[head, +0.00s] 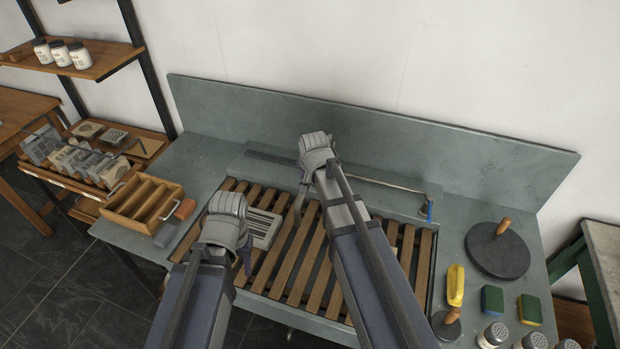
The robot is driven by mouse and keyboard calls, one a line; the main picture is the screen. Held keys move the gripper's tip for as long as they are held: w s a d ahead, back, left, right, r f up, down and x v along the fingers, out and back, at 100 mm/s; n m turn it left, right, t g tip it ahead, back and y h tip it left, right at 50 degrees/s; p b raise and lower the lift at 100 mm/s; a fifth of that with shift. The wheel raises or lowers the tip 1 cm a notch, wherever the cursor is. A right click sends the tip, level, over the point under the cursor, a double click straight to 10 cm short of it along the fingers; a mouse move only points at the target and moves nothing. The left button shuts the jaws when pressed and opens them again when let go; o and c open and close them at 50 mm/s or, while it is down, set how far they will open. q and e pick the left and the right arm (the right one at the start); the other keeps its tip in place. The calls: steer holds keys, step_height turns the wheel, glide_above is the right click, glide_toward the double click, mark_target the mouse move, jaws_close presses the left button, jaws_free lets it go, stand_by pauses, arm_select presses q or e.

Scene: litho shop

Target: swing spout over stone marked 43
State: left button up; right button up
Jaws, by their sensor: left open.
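A thin metal spout (385,184) runs along the back of the sink, with a blue fitting (425,210) at its right end. Its left part goes behind my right gripper. A pale stone with dark lines (262,229) lies on the wooden slats; I cannot read a number on it. My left gripper (243,258) is open, over the slats just left of and in front of this stone. My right gripper (299,203) is over the back of the slats, right of the stone and near the spout's left part; its jaw opening is unclear.
A wooden divided box (143,203) and orange and grey blocks (185,209) are at left. A dark disc with a wooden knob (497,250), a yellow-handled tool (456,285), sponges (529,309) and shakers (494,335) are at right. A backsplash (370,130) rises behind.

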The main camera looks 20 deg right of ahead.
jaws_close()
stand_by(1.2)
